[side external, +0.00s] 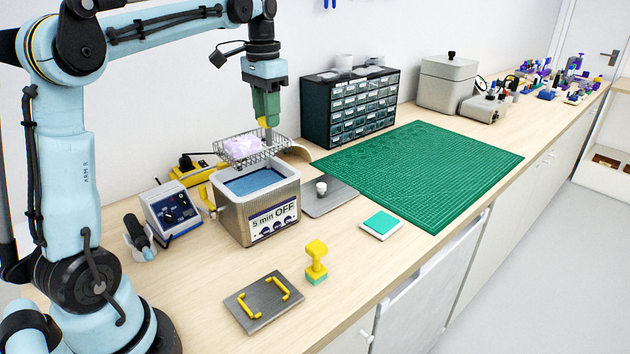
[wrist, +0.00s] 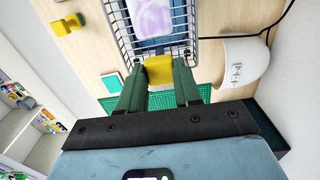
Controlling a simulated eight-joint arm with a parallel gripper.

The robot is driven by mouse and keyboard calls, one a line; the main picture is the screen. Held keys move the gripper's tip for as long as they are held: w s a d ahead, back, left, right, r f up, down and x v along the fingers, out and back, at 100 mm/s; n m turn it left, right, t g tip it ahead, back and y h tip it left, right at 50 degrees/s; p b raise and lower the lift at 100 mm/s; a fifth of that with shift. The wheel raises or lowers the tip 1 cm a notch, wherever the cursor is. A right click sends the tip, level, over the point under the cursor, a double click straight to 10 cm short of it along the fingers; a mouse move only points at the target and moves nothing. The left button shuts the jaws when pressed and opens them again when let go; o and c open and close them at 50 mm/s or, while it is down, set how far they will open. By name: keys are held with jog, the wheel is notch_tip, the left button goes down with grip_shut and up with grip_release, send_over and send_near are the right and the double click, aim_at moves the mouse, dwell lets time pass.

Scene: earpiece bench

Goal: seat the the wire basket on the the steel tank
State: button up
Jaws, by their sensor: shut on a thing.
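The wire basket (side external: 247,152) hangs level above the steel tank (side external: 226,205), with a pale lilac lump (side external: 243,146) inside it. The tank is an open steel box with blue liquid and a front panel reading "5 min OFF". My gripper (side external: 268,124) is shut on the basket's yellow grip (wrist: 160,71) at the basket's right end. In the wrist view the basket (wrist: 117,32) extends away from the green fingers, with the lilac lump (wrist: 152,17) in it. The basket appears apart from the tank rim and shifted slightly towards the back right.
A grey plate with a white knob (side external: 321,187) lies right of the tank. A blue control box (side external: 170,209) and a yellow device (side external: 190,172) stand left of it. A yellow-handled plate (side external: 263,302) and yellow stamp (side external: 316,262) are in front. The drawer cabinet (side external: 350,106) stands behind.

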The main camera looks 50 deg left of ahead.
jog(key=shift+f, duration=0.15)
jog(key=shift+f, duration=6.05)
jog(key=o, duration=1.1)
jog(key=shift+r, duration=0.1)
